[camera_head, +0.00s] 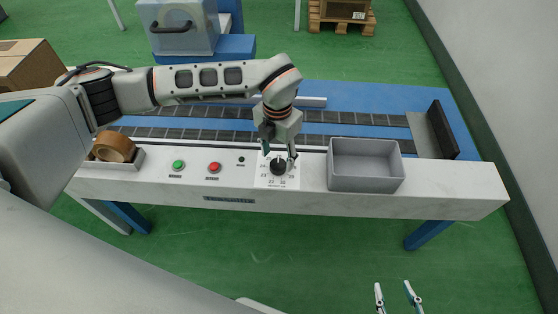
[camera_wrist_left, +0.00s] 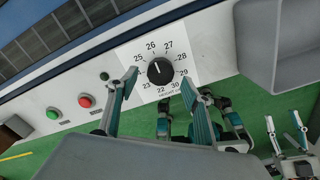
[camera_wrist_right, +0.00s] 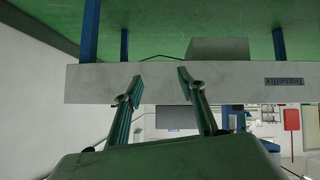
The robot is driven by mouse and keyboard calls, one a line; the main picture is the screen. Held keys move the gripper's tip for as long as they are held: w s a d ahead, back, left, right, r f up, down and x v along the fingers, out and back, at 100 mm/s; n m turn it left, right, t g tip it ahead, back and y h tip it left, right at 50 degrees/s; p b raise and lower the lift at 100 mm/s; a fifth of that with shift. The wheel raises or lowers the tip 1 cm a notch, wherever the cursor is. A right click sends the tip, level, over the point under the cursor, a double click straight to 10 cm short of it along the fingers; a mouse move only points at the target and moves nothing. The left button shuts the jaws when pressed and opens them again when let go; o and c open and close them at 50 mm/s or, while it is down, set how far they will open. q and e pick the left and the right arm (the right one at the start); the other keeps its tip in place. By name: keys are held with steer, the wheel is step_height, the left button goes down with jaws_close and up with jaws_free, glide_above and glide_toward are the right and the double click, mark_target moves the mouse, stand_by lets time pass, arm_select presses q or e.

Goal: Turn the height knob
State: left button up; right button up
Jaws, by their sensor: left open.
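The height knob (camera_head: 278,166) is a round black dial on a white plate with numbers around it, set in the front panel. In the left wrist view the knob (camera_wrist_left: 160,70) shows a white pointer mark toward the upper left, near 26. My left gripper (camera_head: 278,150) is over the knob, pointing down. In the left wrist view its open fingers (camera_wrist_left: 163,93) stand on either side of the knob, apart from it and a little short of it. My right gripper (camera_head: 394,288) is open and empty, low in the head view, away from the panel. Its fingers (camera_wrist_right: 155,80) are spread.
A green button (camera_head: 178,165), a red button (camera_head: 214,167) and a small black knob (camera_head: 241,160) sit left of the plate. A grey bin (camera_head: 366,184) stands close on its right. A tape roll (camera_head: 113,147) is at the left end. The conveyor (camera_head: 200,134) runs behind.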

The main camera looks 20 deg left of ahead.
mark_target(278, 164)
arm_select(q)
step_height(278, 164, down, 3)
steer(key=shift+s+b, duration=0.1)
steer(key=shift+b, duration=0.2)
steer(key=shift+f, duration=0.25)
steer(key=shift+r, duration=0.1)
steer(key=c, duration=1.1)
arm_select(e)
steer(key=shift+w+a+r, duration=0.2)
steer(key=shift+w+a, duration=0.05)
steer(key=shift+w, duration=0.2)
arm_select(q)
steer(key=shift+r+m, duration=0.1)
steer(key=shift+m, duration=0.2)
arm_select(e)
steer(key=shift+s+r, duration=0.15)
steer(key=shift+r, duration=0.05)
